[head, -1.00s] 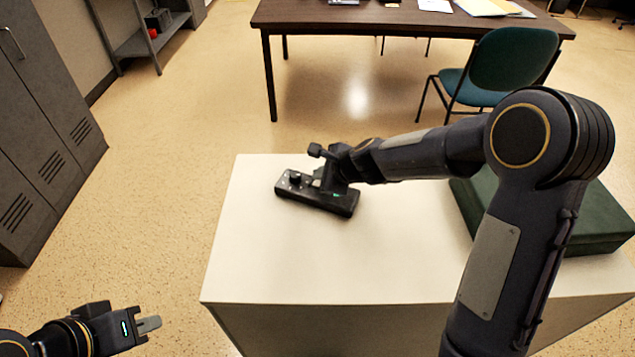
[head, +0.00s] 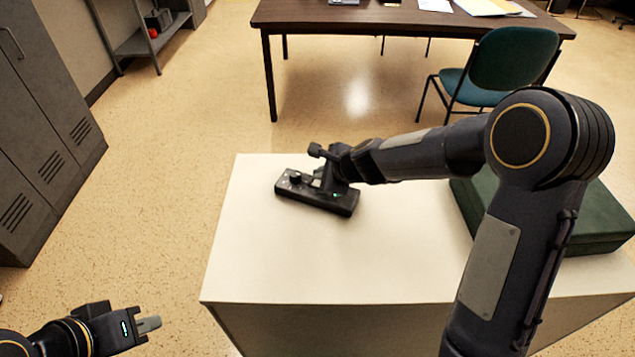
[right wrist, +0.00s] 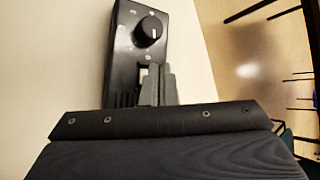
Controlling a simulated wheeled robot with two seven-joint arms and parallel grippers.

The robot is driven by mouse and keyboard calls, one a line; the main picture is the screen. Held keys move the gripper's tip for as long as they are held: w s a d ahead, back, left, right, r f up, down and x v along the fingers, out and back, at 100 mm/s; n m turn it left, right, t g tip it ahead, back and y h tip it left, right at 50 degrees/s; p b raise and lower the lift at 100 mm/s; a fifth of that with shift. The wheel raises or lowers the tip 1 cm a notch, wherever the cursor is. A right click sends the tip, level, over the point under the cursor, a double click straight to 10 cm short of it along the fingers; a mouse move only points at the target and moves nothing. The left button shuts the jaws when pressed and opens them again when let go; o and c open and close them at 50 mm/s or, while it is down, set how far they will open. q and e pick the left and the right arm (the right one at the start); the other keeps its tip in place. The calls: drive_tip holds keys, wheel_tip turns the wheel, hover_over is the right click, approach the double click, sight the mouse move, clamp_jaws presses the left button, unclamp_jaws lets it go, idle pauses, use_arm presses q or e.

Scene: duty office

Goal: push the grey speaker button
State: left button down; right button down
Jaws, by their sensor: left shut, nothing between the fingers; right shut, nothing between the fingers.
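A black box with a round knob (head: 298,178) lies on the white table top near its far left corner. The box also shows in the right wrist view (right wrist: 122,62), with its knob at the top and a slotted grille lower down. My right gripper (right wrist: 159,70) is shut and empty, its fingertips at the face of the box below the knob. A small pale patch shows just left of the fingertips; I cannot tell if it is the grey button or whether they touch it. My left gripper (head: 150,323) is shut and empty, low at the left, off the table.
The white table (head: 300,262) has clear room in front of the box. A dark green case (head: 600,215) lies at its right, partly behind my right arm. A brown desk (head: 400,17) and a green chair (head: 512,62) stand beyond. Grey lockers (head: 40,140) stand at the left.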

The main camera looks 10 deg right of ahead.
drive_tip(key=shift+f, duration=0.4)
drive_tip(key=shift+f+b, duration=0.3)
drive_tip(key=shift+b, duration=0.15)
drive_tip(key=shift+r, duration=0.1)
drive_tip(key=shift+r+p, duration=0.7)
drive_tip(key=shift+p, duration=0.05)
wheel_tip(320, 180, up, 6)
drive_tip(key=p, duration=0.6)
idle(0.4)
